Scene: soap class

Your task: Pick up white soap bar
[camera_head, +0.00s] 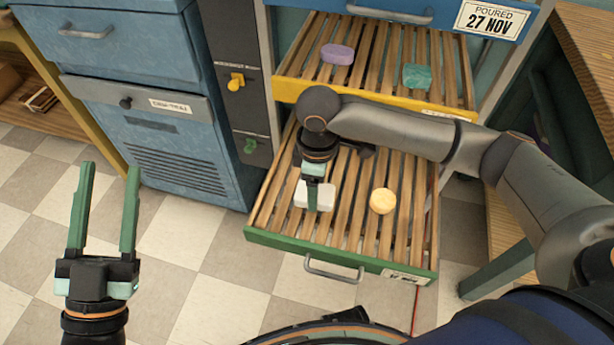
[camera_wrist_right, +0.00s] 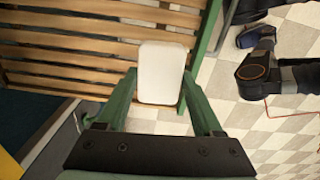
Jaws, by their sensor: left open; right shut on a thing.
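The white soap bar (camera_head: 301,197) is at the left part of the green-fronted drawer (camera_head: 300,252), over its wooden slats. My right gripper (camera_head: 313,200) reaches down into this drawer and is shut on the bar. In the right wrist view the white bar (camera_wrist_right: 162,72) sits between the two green fingers of the right gripper (camera_wrist_right: 161,105). I cannot tell whether the bar touches the slats. My left gripper (camera_head: 108,185) is open and empty, over the tiled floor at the left.
A round yellow soap (camera_head: 382,201) lies on the same slats to the right. The yellow-fronted drawer (camera_head: 365,98) above holds a purple soap (camera_head: 338,54) and a teal soap (camera_head: 417,77). A blue cabinet (camera_head: 175,140) stands at the left. The floor in front is clear.

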